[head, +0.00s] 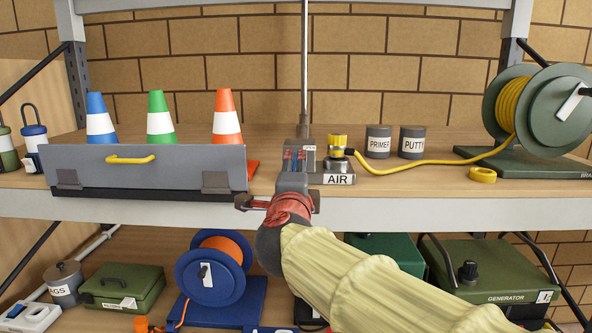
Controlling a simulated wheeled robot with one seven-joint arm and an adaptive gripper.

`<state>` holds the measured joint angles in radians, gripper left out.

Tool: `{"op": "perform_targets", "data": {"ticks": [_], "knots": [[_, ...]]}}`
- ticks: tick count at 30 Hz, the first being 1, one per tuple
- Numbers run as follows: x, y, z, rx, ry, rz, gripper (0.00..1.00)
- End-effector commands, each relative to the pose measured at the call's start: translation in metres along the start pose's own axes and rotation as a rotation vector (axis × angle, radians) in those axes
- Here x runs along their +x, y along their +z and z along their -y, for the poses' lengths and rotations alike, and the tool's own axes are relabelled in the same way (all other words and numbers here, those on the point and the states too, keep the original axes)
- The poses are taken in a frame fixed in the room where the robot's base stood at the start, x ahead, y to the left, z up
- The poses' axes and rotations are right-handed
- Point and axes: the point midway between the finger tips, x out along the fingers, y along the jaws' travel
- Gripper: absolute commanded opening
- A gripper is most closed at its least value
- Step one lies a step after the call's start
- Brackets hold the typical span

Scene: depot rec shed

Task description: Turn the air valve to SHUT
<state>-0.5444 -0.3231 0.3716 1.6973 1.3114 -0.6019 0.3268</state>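The air valve (308,149) is on the upper shelf at the foot of a thin vertical pipe (304,60), left of the AIR label (338,179). A small pale plate shows on it, its lettering too small to read surely. My gripper (294,162) is right in front of the valve, pointing away from the camera, and hides most of it. Small blue and red patches show between the gripper's end and the valve. I cannot tell which part they belong to, whether the fingers touch or hold the handle, or which way the handle points.
A yellow fitting (337,146) right of the valve joins a yellow hose running to a green reel (543,108). PRIMER (378,142) and PUTTY (412,143) tins stand behind the hose. Left, a grey panel (150,172) with a yellow handle fronts three cones. The shelf edge (430,213) runs below.

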Motion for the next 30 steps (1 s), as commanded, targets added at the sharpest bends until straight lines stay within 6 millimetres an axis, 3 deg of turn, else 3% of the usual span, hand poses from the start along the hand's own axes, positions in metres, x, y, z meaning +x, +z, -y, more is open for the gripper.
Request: {"op": "perform_targets", "data": {"ticks": [6, 12, 26, 30], "knots": [[-0.046, 0.001, 0.001, 0.002, -0.002, 0.004, 0.53], [-0.071, 0.001, 0.000, 0.000, -0.001, 0.002, 0.53], [-0.079, 0.000, 0.000, -0.003, 0.000, 0.000, 0.53], [-0.079, 0.020, -0.003, -0.038, 0.010, 0.076, 0.53]]}}
